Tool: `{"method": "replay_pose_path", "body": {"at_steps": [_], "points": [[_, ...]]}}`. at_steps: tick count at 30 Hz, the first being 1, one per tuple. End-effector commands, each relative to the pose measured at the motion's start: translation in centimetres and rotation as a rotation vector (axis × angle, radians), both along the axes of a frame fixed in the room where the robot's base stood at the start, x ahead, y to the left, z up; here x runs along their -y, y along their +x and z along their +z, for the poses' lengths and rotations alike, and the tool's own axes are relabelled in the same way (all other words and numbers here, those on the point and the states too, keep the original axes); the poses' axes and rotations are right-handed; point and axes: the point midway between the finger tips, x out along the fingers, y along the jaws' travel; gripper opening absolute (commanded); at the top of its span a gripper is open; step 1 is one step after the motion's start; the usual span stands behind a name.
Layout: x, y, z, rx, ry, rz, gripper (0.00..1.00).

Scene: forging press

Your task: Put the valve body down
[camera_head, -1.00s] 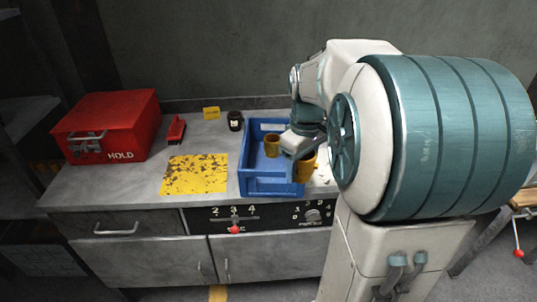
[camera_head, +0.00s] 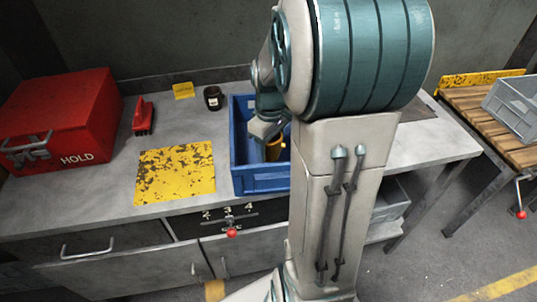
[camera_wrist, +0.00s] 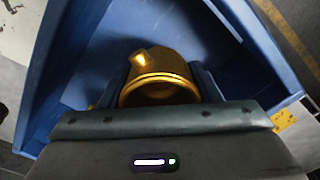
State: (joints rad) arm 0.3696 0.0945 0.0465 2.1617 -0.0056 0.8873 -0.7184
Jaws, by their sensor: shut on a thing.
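My gripper (camera_wrist: 160,88) is shut on a golden-brass valve body (camera_wrist: 160,68), with a finger on either side of it in the wrist view. The valve body has a round rim and a small stub. Blue crate walls surround it in that view; I cannot tell whether it touches the crate floor. In the head view a brass piece (camera_head: 275,149) shows inside the blue crate (camera_head: 262,184), just below my gripper (camera_head: 266,138). My arm hides the crate's right part and most of the gripper.
On the grey bench (camera_head: 110,197) lie a worn yellow mat (camera_head: 175,173), a red HOLD box (camera_head: 65,122), a red brush-like object (camera_head: 143,116), a dark jar (camera_head: 213,97) and a yellow card (camera_head: 183,90). A wooden-slat table (camera_head: 490,125) with a grey bin (camera_head: 515,105) stands right.

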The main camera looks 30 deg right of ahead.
Motion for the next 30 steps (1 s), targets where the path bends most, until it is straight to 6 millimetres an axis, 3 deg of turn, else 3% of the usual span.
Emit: {"method": "replay_pose_path", "body": {"at_steps": [11,23,24,26,30], "points": [[-0.1,0.0,-4.2,0.000,0.000,0.002,0.21],[-0.1,0.1,-4.8,0.003,-0.001,0.003,0.21],[-0.1,0.1,-4.9,0.001,-0.001,0.003,0.59],[-0.1,0.1,-4.8,0.001,-0.001,0.003,0.76],[-0.1,0.1,-4.8,0.001,-0.001,0.003,0.78]]}}
